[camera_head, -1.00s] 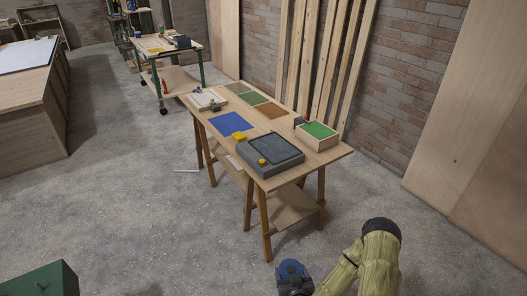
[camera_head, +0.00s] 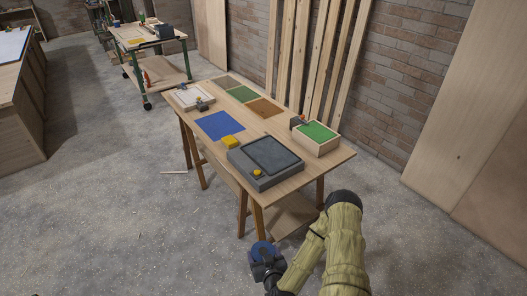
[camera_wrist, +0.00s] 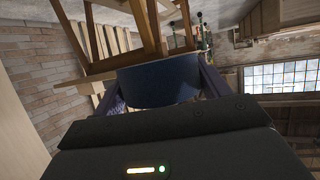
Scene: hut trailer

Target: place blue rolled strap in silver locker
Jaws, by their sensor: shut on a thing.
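The blue rolled strap (camera_head: 263,252) is held in my gripper (camera_head: 265,262) at the lower middle of the head view. In the wrist view the strap (camera_wrist: 158,82) shows as a dark blue curved roll between the two fingers of my gripper (camera_wrist: 158,90), which are shut on it. The gripper is in the air over the floor, in front of the near table legs. I see no silver locker that I can make out in either view.
A wooden trestle table (camera_head: 201,150) stands ahead with a grey tray box (camera_head: 262,180), a green-topped wooden box (camera_head: 316,153) and a yellow block (camera_head: 230,142). A green-legged cart (camera_head: 187,65) stands behind it. Planks lean on the brick wall. Grey floor (camera_head: 110,220) is clear at left.

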